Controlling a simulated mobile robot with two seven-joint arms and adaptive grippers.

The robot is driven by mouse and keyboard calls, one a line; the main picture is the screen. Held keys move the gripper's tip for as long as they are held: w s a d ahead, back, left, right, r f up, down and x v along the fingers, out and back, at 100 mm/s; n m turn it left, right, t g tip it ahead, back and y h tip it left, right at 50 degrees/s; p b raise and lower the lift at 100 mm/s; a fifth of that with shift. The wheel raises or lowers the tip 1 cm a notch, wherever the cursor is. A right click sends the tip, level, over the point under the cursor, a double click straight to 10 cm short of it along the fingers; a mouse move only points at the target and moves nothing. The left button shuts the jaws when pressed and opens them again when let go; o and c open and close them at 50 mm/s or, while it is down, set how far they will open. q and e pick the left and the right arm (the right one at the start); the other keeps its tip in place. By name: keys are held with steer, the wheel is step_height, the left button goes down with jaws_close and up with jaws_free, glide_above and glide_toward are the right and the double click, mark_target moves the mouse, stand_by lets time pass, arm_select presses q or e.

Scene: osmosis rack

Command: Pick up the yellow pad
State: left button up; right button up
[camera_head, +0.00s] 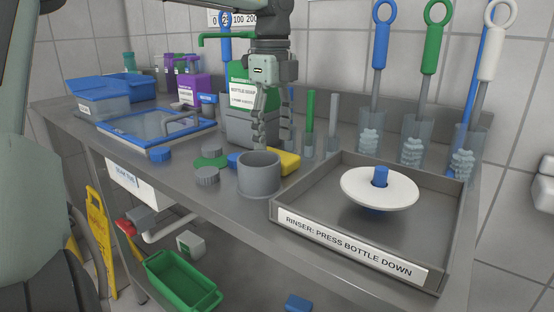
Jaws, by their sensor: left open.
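The yellow pad (287,161) lies on the grey counter, just behind and to the right of the grey cup (259,174). The cup hides part of its near left side. My left gripper (274,140) points down in front of the green bottle, above the pad in the picture. Its two fingers are apart with nothing between them. I cannot tell exactly how high its tips are over the pad. My right gripper is not in view.
A rinser tray (357,254) with a white disc is at the right. Brushes stand in clear holders behind it. The green bottle (239,84) is behind my gripper. Round caps (206,176) and a green piece lie left of the cup. A blue-framed tray (156,127) is further left.

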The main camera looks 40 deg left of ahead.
arm_select(q)
step_height(320, 180, down, 4)
steer(key=shift+d+f, duration=0.15)
steer(key=shift+w, duration=0.1)
steer(key=shift+c, duration=0.5)
steer(key=c, duration=0.5)
step_height(320, 180, up, 10)
